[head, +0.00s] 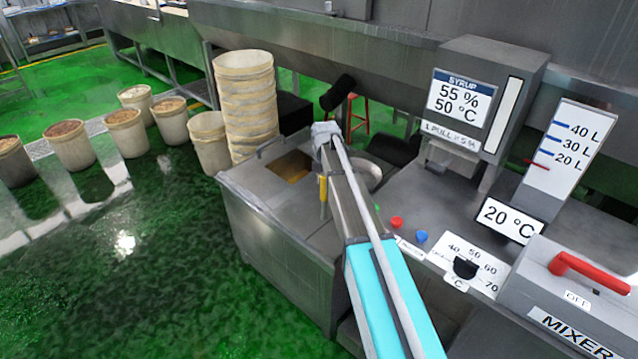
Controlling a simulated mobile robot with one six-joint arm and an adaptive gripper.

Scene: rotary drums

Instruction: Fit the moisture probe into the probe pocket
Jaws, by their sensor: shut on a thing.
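My arm reaches from the bottom of the head view up to a grey joint over the steel counter (266,222). My gripper cannot be made out; the arm hides the space behind and below that joint. A short yellow upright piece (323,189) shows just left of the arm, below the joint. I cannot tell whether it is the moisture probe, or whether it is held. No probe pocket can be clearly identified. A square opening with brown contents (291,166) lies left of the arm, and a round metal rim (369,173) is partly hidden behind it.
A stack of pale tubs (246,105) stands behind the counter. The syrup dispenser (482,105), level gauge (570,148), temperature dial (465,267) and mixer box with red lever (588,272) stand at right. Red (397,222) and blue (421,236) buttons lie near the arm.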

